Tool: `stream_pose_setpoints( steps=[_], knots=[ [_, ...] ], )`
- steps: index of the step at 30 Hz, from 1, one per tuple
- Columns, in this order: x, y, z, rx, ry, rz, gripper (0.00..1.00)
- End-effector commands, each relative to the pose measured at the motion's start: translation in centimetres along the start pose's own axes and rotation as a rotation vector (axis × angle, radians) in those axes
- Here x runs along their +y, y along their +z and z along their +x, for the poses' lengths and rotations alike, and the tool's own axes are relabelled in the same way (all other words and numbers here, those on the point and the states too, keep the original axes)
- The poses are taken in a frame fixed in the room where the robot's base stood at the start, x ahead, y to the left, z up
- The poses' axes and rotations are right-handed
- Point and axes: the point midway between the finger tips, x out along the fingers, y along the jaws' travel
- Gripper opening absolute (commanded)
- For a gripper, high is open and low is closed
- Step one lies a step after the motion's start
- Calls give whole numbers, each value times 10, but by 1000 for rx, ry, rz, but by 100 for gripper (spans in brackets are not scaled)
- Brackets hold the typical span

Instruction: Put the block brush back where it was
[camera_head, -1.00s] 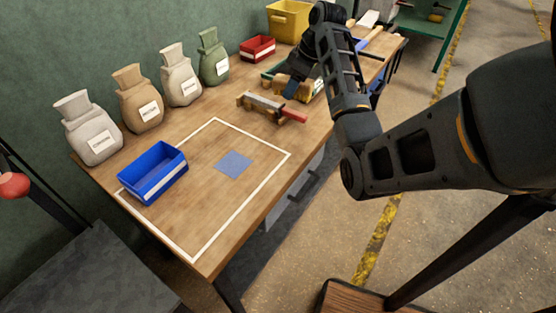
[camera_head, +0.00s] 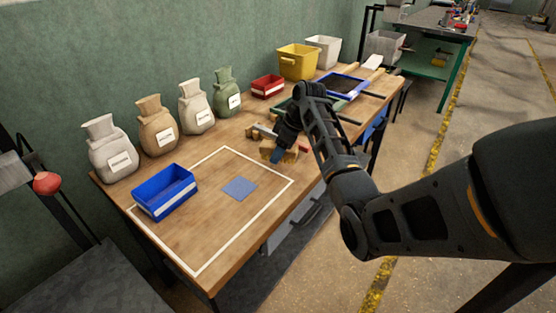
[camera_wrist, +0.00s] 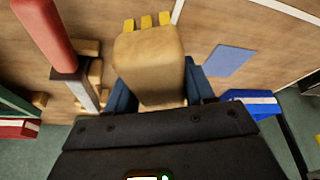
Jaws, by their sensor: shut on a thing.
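The block brush, a tan wooden block (camera_wrist: 150,62) with yellow bristle tufts, is between the blue fingertips of my gripper (camera_wrist: 160,92) in the wrist view. My gripper is shut on it. In the head view, my gripper (camera_head: 283,153) holds the brush (camera_head: 268,149) over the table, close to a low wooden rack (camera_head: 258,131). The arm hides much of that rack. A tool with a red handle (camera_wrist: 42,32) and a grey metal part rests on the rack, beside the brush in the wrist view. I cannot tell whether the brush touches the table.
A white outlined area (camera_head: 196,268) on the table holds a blue bin (camera_head: 164,192) and a blue square (camera_head: 239,188). Several labelled sacks (camera_head: 158,127) line the wall. A red bin (camera_head: 267,87), a yellow bin (camera_head: 298,62) and a blue-rimmed tray (camera_head: 344,84) stand farther back.

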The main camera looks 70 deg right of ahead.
Motion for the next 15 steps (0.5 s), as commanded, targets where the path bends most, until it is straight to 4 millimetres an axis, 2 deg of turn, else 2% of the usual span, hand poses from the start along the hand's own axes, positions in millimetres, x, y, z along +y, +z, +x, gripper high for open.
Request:
stream_pose_setpoints(
  steps=[4,10,15],
  knots=[
    [-2,0,9,-1,-1,2,29],
    [-2,10,33,-1,-1,2,29],
    [-1,13,41,1,1,1,29]
  ],
)
